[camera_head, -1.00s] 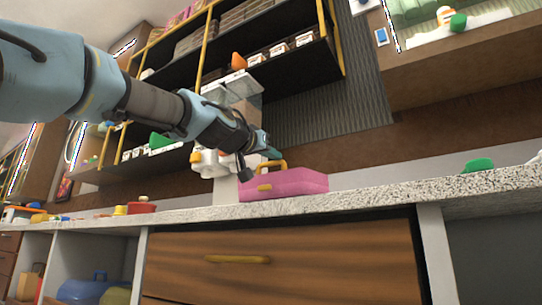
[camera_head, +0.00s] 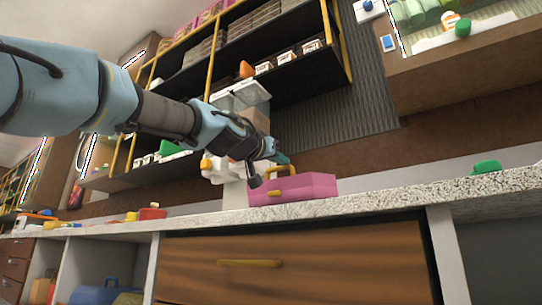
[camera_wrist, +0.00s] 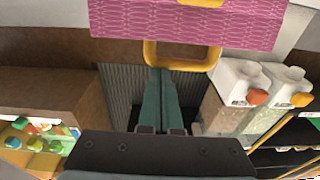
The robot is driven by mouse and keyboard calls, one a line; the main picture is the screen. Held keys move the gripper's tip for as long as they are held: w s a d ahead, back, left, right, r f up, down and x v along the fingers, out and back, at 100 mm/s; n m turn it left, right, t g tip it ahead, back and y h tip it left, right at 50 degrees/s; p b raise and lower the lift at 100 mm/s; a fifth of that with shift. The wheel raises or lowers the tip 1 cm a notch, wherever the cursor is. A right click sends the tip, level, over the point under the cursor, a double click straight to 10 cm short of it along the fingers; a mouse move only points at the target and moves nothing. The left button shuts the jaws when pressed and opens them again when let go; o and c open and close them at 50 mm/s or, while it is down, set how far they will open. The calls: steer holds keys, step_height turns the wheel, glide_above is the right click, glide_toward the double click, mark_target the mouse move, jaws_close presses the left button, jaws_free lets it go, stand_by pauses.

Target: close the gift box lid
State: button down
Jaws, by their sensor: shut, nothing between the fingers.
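The pink gift box (camera_head: 312,188) stands on the speckled counter, with a yellow handle (camera_head: 285,170) on top and a yellow clasp on its front. Its lid looks down on the box in the head view, but I cannot tell whether it is fully flush. My gripper (camera_head: 280,158) is just above and behind the handle, its fingers shut and empty. The pink patterned box (camera_wrist: 150,20) fills the top there; contact is unclear.
A white dispensing machine (camera_head: 222,168) stands behind the box on the left. The counter (camera_head: 390,195) is clear to the right as far as a green object (camera_head: 487,167). A red container (camera_head: 152,213) is far left. Shelves (camera_head: 290,80) hang behind.

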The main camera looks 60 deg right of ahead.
steer(key=a+f+b, duration=0.2)
steer(key=a+b, duration=0.3)
steer(key=a, duration=0.3)
steer(key=shift+f+b, duration=0.3)
steer(key=shift+b, duration=0.1)
stand_by(0.5)
